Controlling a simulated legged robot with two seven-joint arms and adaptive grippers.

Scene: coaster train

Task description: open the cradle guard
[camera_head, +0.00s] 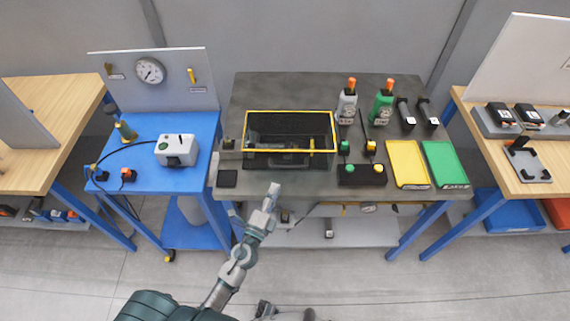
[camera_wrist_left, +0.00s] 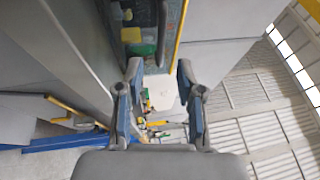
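What looks like the cradle guard (camera_head: 290,151) is a clear, dark-tinted box with a yellow frame. It stands on the dark grey table, left of the table's middle, and seems to lie down over a dark cradle. The cradle's details are hard to make out through it. My left gripper (camera_head: 272,192) is in front of the table's front edge, below and a little left of the guard, apart from it. In the left wrist view its two blue-padded fingers (camera_wrist_left: 157,105) are spread with nothing between them. My right gripper does not show clearly in either view.
A black button box (camera_head: 361,175), yellow tray (camera_head: 407,164) and green tray (camera_head: 445,164) lie right of the guard. Two bottles (camera_head: 347,105) stand behind. A flat black pad (camera_head: 227,179) lies at the table's front left. A blue table (camera_head: 190,178) stands at left.

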